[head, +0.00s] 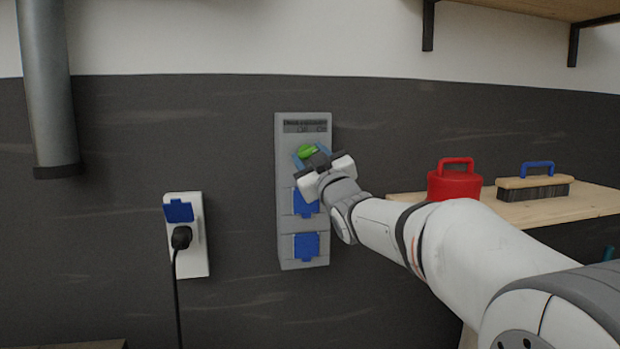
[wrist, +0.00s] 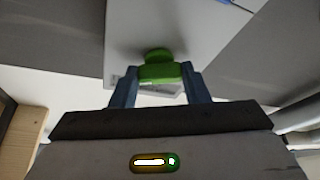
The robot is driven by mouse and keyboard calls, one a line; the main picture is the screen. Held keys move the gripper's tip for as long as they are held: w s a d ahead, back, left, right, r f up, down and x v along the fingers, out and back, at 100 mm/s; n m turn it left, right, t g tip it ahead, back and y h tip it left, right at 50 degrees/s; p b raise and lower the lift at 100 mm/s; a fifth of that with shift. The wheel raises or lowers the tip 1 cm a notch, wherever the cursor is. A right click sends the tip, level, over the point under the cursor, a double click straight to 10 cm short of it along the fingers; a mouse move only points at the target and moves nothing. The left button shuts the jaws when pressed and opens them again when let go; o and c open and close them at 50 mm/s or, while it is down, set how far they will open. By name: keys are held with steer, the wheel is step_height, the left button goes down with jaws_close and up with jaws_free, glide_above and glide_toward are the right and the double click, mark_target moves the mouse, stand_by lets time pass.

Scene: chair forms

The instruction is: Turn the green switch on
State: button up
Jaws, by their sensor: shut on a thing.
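The green switch (head: 307,151) is a knob on the upper part of a grey wall panel (head: 288,165). In the wrist view the green switch (wrist: 158,70) sits between the two blue-grey fingers of my gripper (wrist: 159,76). My gripper (head: 309,158) is shut on it in front of the panel. The label strip (head: 305,127) above the switch has markings too small to read surely. The arm covers part of the panel's right side, and which way the switch points is not clear.
Two blue socket covers (head: 306,246) are on the panel below the switch. A white outlet (head: 200,265) with a black plug (head: 181,237) is to the left. A wooden shelf (head: 560,207) at right bears a red container (head: 454,183) and a brush (head: 534,189).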

steer(key=m+b, duration=0.1)
steer(key=m+t+h+b, duration=0.1)
steer(key=m, duration=0.1)
steer(key=m+h+b, duration=0.1)
steer(key=m+b, duration=0.1)
steer(key=shift+a+f, duration=0.15)
steer(key=shift+f, duration=0.25)
steer(key=shift+r+m+t+h+b, duration=0.1)
steer(key=shift+m+t+h+b, duration=0.35)
steer(key=shift+m+h, duration=0.4)
steer(key=shift+m, duration=0.35)
steer(key=o, duration=1)
steer(key=shift+r, duration=0.2)
steer(key=v, duration=0.8)
steer(key=shift+b, duration=0.4)
